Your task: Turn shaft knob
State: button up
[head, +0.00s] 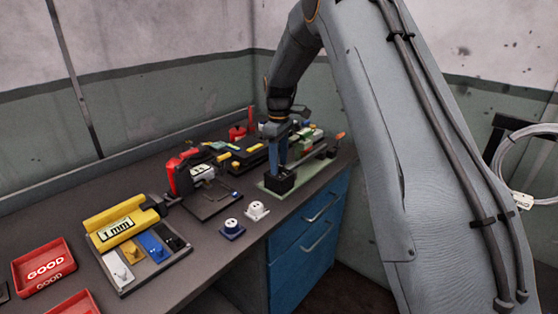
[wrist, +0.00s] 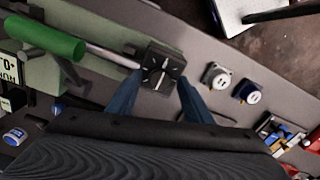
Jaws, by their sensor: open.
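A black square block (wrist: 160,68) with pale radial marks and a small centre piece on its top shows in the wrist view. In the head view the black block (head: 281,183) stands on a pale green plate (head: 315,171). I cannot tell clearly which part is the shaft knob. My gripper (wrist: 160,76) is open, with its blue fingers on either side of the block's near part in the wrist view. In the head view my gripper (head: 278,164) points down just above or at the block; contact cannot be told. A metal rod (wrist: 112,54) with a green handle (wrist: 45,37) points towards the block.
A white round socket piece (head: 257,210) and a blue one (head: 232,229) lie left of the plate. A red-handled tool (head: 180,172), a yellow gauge block (head: 118,222) and red trays (head: 43,262) stand further left.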

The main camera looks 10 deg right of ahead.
jog(key=c, duration=1.1)
jog(key=shift+o, duration=0.2)
jog(key=m, duration=0.4)
jog(key=shift+m+b, duration=0.3)
jog(key=shift+m, duration=2)
jog(key=o, duration=1.1)
jog(key=shift+c, duration=0.2)
